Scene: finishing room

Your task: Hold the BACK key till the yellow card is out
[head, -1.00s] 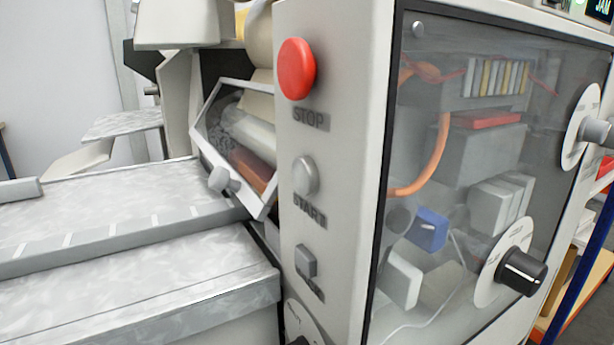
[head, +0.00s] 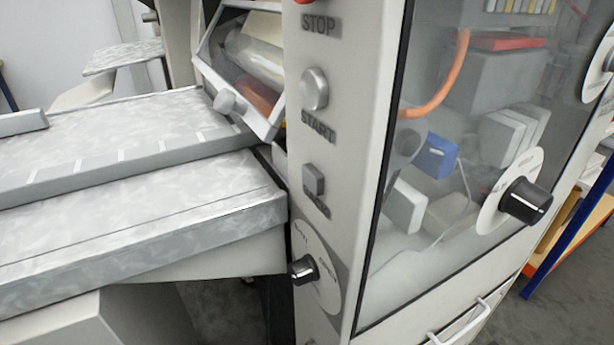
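A small grey square key (head: 313,180) is on the narrow front panel of the machine, below the round grey START button (head: 314,89). Its label is too blurred to read, so I cannot tell for sure that it is the BACK key. Nothing touches it. A tiny yellow patch (head: 284,124) shows at the lower right of the clear guard; I cannot tell whether it is the yellow card. Neither of my grippers is in view.
The red STOP button (head: 304,1) is cut off at the top edge. A dial with a black knob (head: 303,269) is below the square key. Clear guard (head: 245,70) and grey metal tables (head: 120,215) lie left. A clear-windowed cabinet side (head: 400,255) with knobs is on the right.

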